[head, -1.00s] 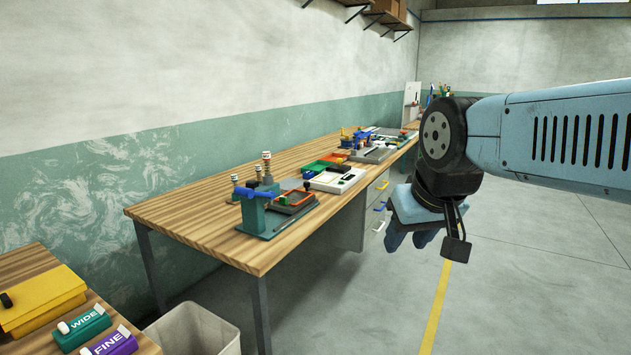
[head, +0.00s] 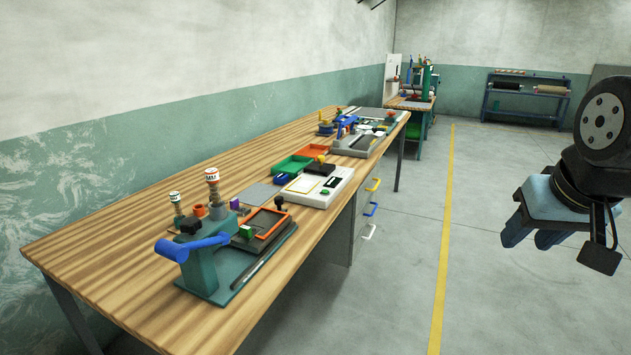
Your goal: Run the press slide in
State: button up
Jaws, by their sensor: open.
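A teal press (head: 203,272) with a blue lever (head: 192,247) stands on the near end of the wooden bench. On its teal base, right beside the upright, is a dark sliding tray with an orange frame (head: 263,222). The tray appears to sit out to the right of the press head, with a small green block (head: 246,232) at its near left corner. How far the slide is out is hard to tell. My gripper (head: 532,232) hangs at the right over the floor, open and empty, well away from the press.
The bench (head: 130,250) runs along the left wall. Behind the press are stamps (head: 213,185), a white device (head: 318,187), green (head: 292,166) and red (head: 314,151) trays. Drawers with coloured handles (head: 371,209) face the aisle. The floor by the yellow line (head: 444,230) is clear.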

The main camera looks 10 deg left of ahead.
aim_at(272, 222)
jog(key=u, duration=0.35)
jog(key=i, duration=1.2)
jog(key=u, duration=0.85)
jog(key=k, duration=0.9)
jog(key=u, duration=0.2)
jog(key=i, duration=0.95)
jog(key=z, duration=0.1)
